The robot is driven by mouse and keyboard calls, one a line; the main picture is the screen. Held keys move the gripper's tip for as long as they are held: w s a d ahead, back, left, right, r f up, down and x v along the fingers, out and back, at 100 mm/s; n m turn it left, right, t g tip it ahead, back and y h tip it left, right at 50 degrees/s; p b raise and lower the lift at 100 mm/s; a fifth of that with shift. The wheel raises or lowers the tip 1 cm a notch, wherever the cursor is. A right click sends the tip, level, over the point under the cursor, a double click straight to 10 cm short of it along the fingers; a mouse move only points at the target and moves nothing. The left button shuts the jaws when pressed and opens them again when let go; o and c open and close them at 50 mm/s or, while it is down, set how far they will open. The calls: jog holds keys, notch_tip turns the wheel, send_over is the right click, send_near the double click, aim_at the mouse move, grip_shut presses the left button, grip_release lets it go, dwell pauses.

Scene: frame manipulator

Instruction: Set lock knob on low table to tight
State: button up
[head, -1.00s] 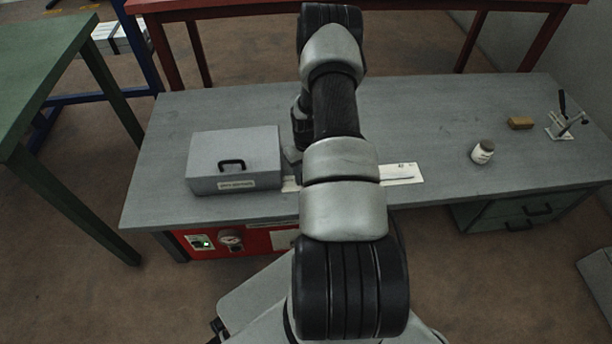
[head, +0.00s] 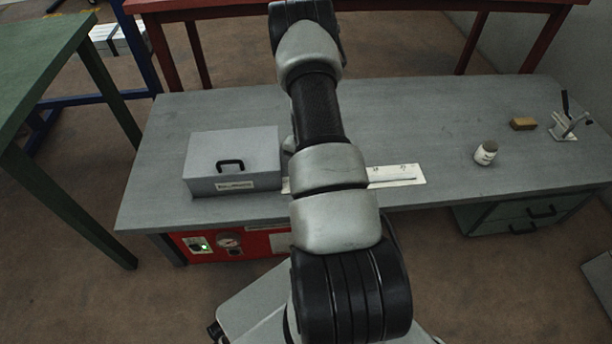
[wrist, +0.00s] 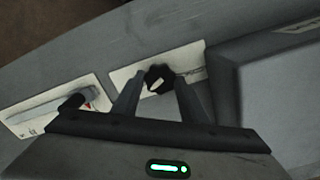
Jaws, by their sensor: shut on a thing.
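The lock knob (wrist: 159,77) is a small black round knob with a pale pointer mark. It sits on a white label plate (wrist: 126,77) on the low table (head: 420,120). In the wrist view my gripper (wrist: 157,85) has one finger on each side of the knob and is shut on it. The plate's printing near the knob is too small to read. In the head view my arm hides the knob and gripper.
A grey case (head: 235,160) with a black handle stands close beside the knob's plate. Another white plate with a lever (wrist: 74,102) lies on the other side.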

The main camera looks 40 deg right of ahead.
jog(key=shift+m, duration=1)
jog(key=o, duration=1)
jog(key=shift+o, duration=0.2)
notch_tip(320, 180, up, 17)
jog(key=p, duration=0.4)
jog(key=shift+r, duration=0.2)
